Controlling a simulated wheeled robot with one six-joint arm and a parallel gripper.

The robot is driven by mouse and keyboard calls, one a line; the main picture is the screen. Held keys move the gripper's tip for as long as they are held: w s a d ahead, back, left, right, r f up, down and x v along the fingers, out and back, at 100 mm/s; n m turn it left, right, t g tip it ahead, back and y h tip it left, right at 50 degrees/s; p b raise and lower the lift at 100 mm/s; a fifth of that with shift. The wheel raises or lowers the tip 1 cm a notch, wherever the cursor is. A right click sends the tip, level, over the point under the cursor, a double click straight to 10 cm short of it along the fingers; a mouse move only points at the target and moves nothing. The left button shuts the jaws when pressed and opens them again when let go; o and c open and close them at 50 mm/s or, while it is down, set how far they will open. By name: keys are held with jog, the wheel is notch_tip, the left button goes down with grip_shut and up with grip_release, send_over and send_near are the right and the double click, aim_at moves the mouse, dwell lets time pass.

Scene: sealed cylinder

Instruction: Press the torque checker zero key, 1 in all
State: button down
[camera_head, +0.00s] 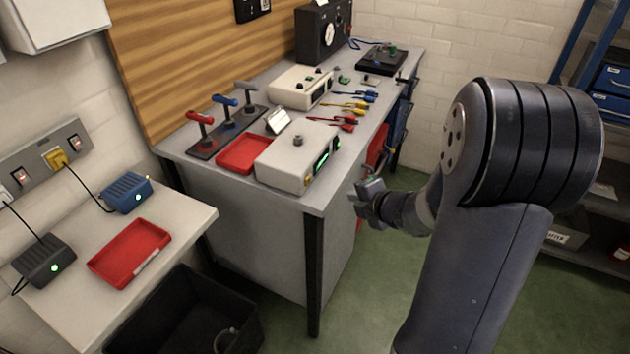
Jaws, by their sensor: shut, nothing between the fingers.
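A pale box instrument (285,162) stands at the near end of the grey bench. It has a round dark fitting (298,140) on top and a lit green display (322,165) on its right face. It looks like the torque checker, but no label is readable. Small buttons by the display are too small to tell apart, so I cannot pick out the zero key. My gripper (364,189) is shut and empty. In the picture it appears to the right of the instrument and a little lower, beyond the bench edge, apart from it.
A red tray (244,153) and a rack of three levers (228,128) sit left of the instrument. Behind it are coloured-handled tools (345,119) and another pale instrument (290,92). A side table (75,318) and black bin (170,335) are at left. Green floor is open right of the bench.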

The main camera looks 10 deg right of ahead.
jog(key=shift+w+a+b, duration=0.25)
jog(key=shift+w+a, duration=0.6)
jog(key=shift+a, duration=0.35)
jog(key=shift+w+a+b, duration=0.3)
jog(key=shift+w+a, duration=0.55)
jog(key=shift+a, duration=0.3)
jog(key=shift+w+a+b, duration=0.25)
jog(key=shift+w+a, duration=0.6)
jog(key=shift+a, duration=0.35)
jog(key=shift+w+a, duration=0.25)
jog(key=shift+a, duration=0.1)
jog(key=shift+w+a, duration=0.2)
jog(key=shift+a, duration=0.1)
jog(key=shift+d, duration=0.1)
dwell(0.5)
jog(key=shift+s+d, duration=0.45)
jog(key=shift+d, duration=0.1)
jog(key=shift+s+d+p, duration=0.2)
jog(key=shift+s+d, duration=0.55)
jog(key=shift+d, duration=0.3)
jog(key=shift+s+d+p, duration=0.15)
jog(key=shift+s+d, duration=0.6)
jog(key=shift+d, duration=0.25)
